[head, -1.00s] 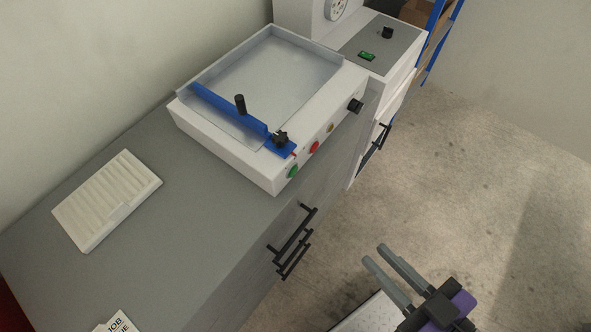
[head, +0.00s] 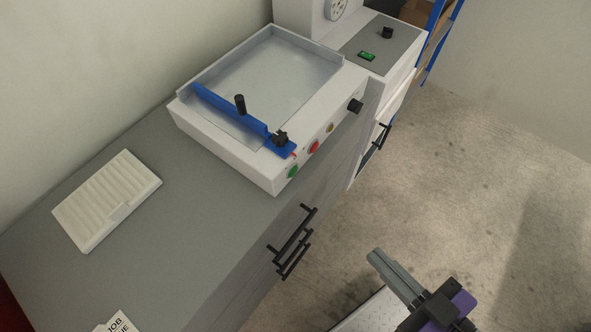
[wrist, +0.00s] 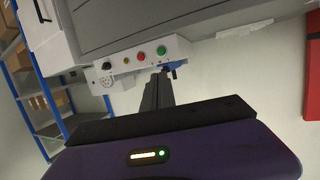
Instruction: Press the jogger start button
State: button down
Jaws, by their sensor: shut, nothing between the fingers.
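The jogger (head: 225,140) is a white machine with a shallow open tray and a blue bar (head: 225,109) across it, standing on the grey counter. Its front face carries a green button (head: 293,171), a red button (head: 314,147), a small yellow button (head: 330,127) and a black knob (head: 355,106). My gripper (head: 374,256) is shut and empty, over the floor in front of the cabinet, apart from the jogger. In the wrist view the shut fingers (wrist: 158,84) point toward the front panel, just below the green button (wrist: 161,50) in the picture.
A white ribbed tray (head: 108,200) and a printed card (head: 118,323) lie on the counter (head: 185,245). Black handles (head: 293,243) stick out of the cabinet front. A white machine (head: 385,55) stands beyond the jogger, near a blue shelf (head: 440,40). The floor at right is clear.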

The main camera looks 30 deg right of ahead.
aim_at(294, 169)
jog(key=k+j, duration=0.25)
jog(key=j, duration=0.15)
jog(key=k+j, duration=0.2)
jog(key=j, duration=0.2)
jog(key=k+j, duration=0.25)
jog(key=j, duration=0.2)
